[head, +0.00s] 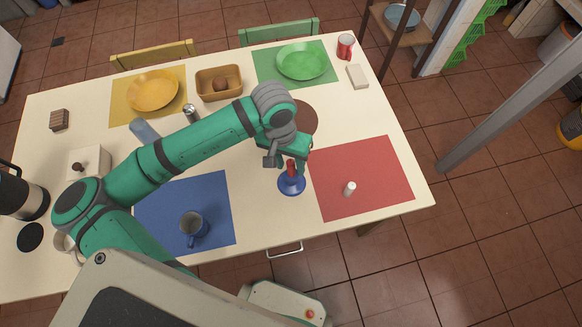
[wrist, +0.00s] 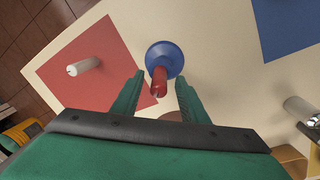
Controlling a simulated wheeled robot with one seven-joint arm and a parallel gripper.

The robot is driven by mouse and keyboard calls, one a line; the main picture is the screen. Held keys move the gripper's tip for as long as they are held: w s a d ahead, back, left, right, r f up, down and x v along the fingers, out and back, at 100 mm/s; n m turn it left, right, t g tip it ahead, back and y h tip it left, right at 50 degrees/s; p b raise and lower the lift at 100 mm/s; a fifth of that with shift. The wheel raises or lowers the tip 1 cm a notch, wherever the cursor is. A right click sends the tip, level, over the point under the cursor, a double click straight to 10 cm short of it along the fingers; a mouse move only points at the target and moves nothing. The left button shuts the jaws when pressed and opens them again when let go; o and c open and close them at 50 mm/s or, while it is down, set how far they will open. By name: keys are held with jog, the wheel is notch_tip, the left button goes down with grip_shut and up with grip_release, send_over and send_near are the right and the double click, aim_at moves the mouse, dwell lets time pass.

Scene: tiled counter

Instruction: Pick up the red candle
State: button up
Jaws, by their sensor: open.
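The red candle (head: 291,167) stands upright in a blue candle holder (head: 292,186) on the table, between the blue and red mats. In the wrist view the red candle (wrist: 159,82) rises from the blue holder (wrist: 165,58), its top towards the camera. My gripper (head: 288,157) is above and around the candle's upper part in the head view. In the wrist view my gripper (wrist: 158,84) is open, one finger on each side of the candle, with a gap visible on both sides. Nothing is held.
A white candle (head: 349,188) stands on the red mat (head: 385,165) to the right. A brown round mat (head: 306,118) lies behind my gripper. A silver cylinder (head: 190,113) stands farther left.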

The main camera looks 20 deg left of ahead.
jog(key=shift+f, duration=0.35)
jog(key=shift+c, duration=0.6)
grip_shut()
jog(key=shift+r, duration=0.1)
